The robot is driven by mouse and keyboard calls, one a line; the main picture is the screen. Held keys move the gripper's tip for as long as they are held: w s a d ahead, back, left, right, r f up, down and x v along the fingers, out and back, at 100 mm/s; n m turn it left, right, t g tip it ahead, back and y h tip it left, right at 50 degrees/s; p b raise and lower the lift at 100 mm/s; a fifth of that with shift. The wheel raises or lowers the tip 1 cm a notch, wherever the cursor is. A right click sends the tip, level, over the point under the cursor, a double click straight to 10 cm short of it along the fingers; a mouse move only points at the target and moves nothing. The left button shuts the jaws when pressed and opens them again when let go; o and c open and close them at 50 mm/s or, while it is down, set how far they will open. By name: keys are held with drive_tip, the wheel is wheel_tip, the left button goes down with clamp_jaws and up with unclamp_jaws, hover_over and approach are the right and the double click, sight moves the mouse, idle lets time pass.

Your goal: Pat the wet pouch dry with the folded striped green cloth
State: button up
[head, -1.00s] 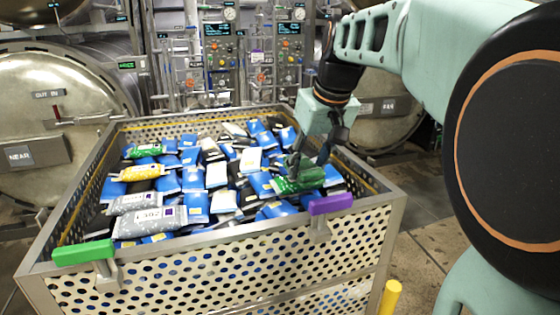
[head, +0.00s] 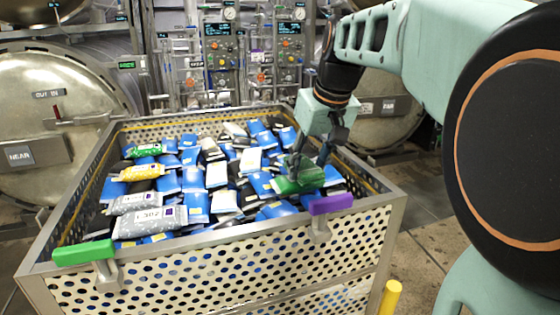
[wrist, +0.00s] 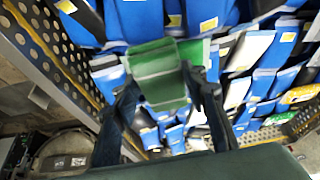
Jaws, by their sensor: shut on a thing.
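My gripper (head: 310,164) is shut on the folded striped green cloth (head: 301,171), low over the right part of the load in the basket. In the wrist view the cloth (wrist: 157,72) hangs between the two fingers, with paler stripes across it. A green pouch (head: 286,188) lies right under the cloth and is mostly covered by it. Its brighter green edge shows beside the cloth in the wrist view (wrist: 194,48). The cloth seems to touch the pouch, but I cannot tell for certain. I cannot make out water on the pouch.
The perforated basket (head: 225,262) is full of blue, white and black pouches. Grey, yellow (head: 142,172) and green (head: 145,151) pouches lie at its left. A purple clip (head: 331,204) and a green clip (head: 83,252) sit on the near rim. Round autoclave doors stand behind.

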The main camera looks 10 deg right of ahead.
drive_tip(key=shift+r+p, duration=2.2)
drive_tip(key=shift+r, duration=1.15)
drive_tip(key=shift+r, duration=0.1)
